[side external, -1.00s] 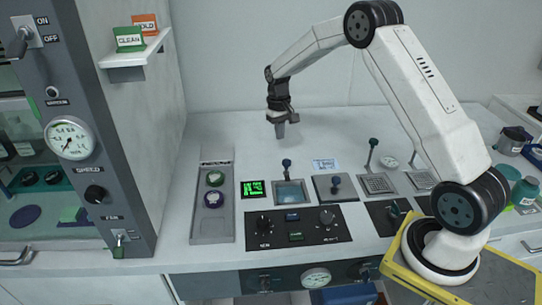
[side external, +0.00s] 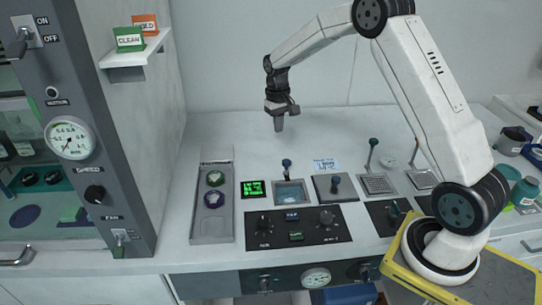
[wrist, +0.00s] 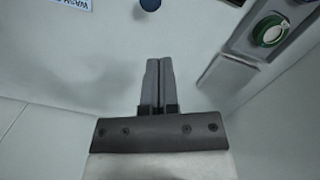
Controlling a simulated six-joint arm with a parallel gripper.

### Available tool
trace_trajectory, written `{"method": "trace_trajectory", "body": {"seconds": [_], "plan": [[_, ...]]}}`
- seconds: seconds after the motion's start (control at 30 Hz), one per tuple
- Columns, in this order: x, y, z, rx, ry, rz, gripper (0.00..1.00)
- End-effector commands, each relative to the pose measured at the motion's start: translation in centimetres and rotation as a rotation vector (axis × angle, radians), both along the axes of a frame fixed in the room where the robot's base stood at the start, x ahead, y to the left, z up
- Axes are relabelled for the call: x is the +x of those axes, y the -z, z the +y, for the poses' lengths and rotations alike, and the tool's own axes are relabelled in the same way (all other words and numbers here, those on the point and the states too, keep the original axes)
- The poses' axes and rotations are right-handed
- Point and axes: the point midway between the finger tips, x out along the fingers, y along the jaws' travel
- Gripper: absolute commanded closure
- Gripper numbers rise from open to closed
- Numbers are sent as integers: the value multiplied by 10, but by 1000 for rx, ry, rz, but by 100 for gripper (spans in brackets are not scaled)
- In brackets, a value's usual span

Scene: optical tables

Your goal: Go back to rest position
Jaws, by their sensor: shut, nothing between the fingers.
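My gripper (side external: 279,124) hangs above the white bench, pointing down, behind the row of controls. In the wrist view its two fingers (wrist: 158,65) lie together, shut and empty. It touches nothing that I can see. My arm arches from its base at the right up and over to the left.
Below the gripper is bare bench (side external: 240,135). A tall cabinet (side external: 120,110) stands left.

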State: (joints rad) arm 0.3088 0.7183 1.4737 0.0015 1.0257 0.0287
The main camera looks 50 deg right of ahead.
Motion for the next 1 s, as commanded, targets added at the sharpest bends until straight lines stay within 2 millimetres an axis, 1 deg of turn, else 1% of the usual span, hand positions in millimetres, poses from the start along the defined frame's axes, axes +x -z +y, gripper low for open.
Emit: {"method": "trace_trajectory", "body": {"seconds": [0.17,0.47,0.7,1.0], "plan": [[-17,-7,27,-11,-45,-35,100],[-61,-15,75,-30,-134,-116,100],[-106,-17,109,-41,-204,-181,100],[-169,-13,142,-49,-290,-260,100]]}}
